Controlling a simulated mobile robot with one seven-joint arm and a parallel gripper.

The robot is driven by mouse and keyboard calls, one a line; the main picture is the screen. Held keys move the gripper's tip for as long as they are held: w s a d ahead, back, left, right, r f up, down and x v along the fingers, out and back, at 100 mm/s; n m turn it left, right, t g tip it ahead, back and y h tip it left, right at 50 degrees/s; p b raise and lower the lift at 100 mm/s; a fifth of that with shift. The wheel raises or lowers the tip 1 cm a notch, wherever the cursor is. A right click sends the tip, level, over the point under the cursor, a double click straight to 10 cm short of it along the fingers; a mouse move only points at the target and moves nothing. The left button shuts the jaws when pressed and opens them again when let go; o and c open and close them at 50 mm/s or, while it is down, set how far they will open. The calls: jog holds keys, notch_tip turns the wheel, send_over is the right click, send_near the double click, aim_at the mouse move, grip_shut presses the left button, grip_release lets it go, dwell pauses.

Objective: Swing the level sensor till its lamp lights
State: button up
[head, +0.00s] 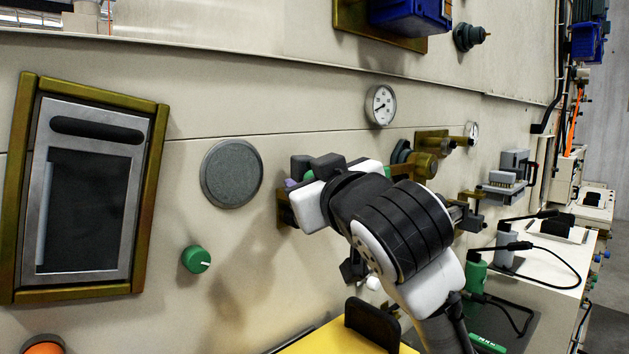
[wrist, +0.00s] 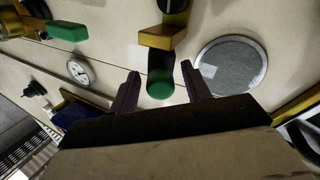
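A brass arm (wrist: 162,38) with a green rounded end (wrist: 160,86) stands out from the panel in the wrist view; it looks like the level sensor. My gripper (wrist: 162,82) is open, one finger on each side of the green end, with a small gap showing on both sides. In the head view my gripper hides most of this part; a brass plate (head: 286,208) shows at its left. A second green handle (wrist: 68,30) on brass is at the upper left in the wrist view. I cannot make out a lit lamp.
A grey round disc (head: 231,174) and a green knob (head: 196,259) are on the panel left of my gripper. A dial gauge (head: 380,105) is above it. A brass-framed window (head: 88,190) is at far left. A yellow surface (head: 345,335) lies below my arm.

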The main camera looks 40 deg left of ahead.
jog(key=b+v, duration=0.3)
jog(key=v, duration=1.1)
jog(key=shift+b, duration=0.4)
jog(key=shift+a, duration=0.1)
